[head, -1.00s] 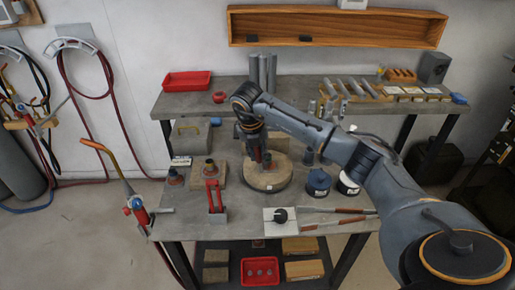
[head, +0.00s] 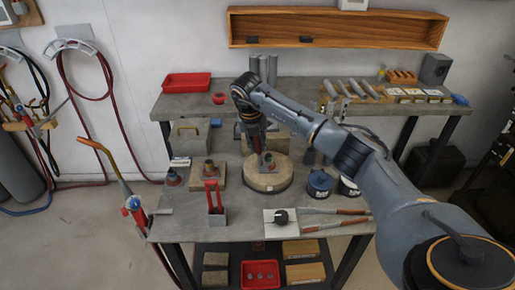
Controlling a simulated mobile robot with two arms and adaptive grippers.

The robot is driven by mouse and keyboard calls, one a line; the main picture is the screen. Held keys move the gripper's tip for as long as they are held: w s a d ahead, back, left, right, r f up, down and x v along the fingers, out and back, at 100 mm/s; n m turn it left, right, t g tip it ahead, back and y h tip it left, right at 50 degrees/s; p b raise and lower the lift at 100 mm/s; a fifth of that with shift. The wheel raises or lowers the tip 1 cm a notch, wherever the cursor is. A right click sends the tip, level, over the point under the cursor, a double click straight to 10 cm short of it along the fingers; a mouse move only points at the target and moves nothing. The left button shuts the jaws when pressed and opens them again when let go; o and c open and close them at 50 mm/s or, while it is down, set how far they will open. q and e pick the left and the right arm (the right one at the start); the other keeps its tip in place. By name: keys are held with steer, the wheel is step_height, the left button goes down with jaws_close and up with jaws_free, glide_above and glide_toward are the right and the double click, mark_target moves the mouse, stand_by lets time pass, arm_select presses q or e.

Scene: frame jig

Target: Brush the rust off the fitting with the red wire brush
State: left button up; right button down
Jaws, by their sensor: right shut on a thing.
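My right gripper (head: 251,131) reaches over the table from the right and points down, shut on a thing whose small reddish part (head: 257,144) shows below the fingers. It appears to be the red wire brush, but the fingers hide most of it. A rusty brown fitting (head: 268,162) stands upright on a round, pale turntable (head: 268,181) in the middle of the table. The held thing is just behind and left of the fitting's top; whether they touch I cannot tell. My left gripper is not in view.
A red upright stand (head: 213,198) is in front. Dark tins (head: 320,183) stand right of the turntable. Long-handled tools (head: 335,223) lie at the front right.

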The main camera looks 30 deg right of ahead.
steer(key=shift+w+d, duration=0.25)
steer(key=shift+w, duration=0.15)
steer(key=shift+s+a+p, duration=0.35)
steer(key=shift+s+a, duration=0.15)
steer(key=shift+s, duration=0.4)
steer(key=shift+s+a+f+p, duration=0.1)
steer(key=shift+s+a+p, duration=0.15)
steer(key=shift+s+a, duration=0.35)
steer(key=shift+s+a+p, duration=0.2)
steer(key=shift+s+a, duration=0.05)
steer(key=shift+s, duration=0.5)
steer(key=d+p+v, duration=0.1)
steer(key=p+v, duration=0.3)
steer(key=v, duration=0.3)
steer(key=shift+w+d, duration=0.25)
steer(key=shift+w, duration=0.15)
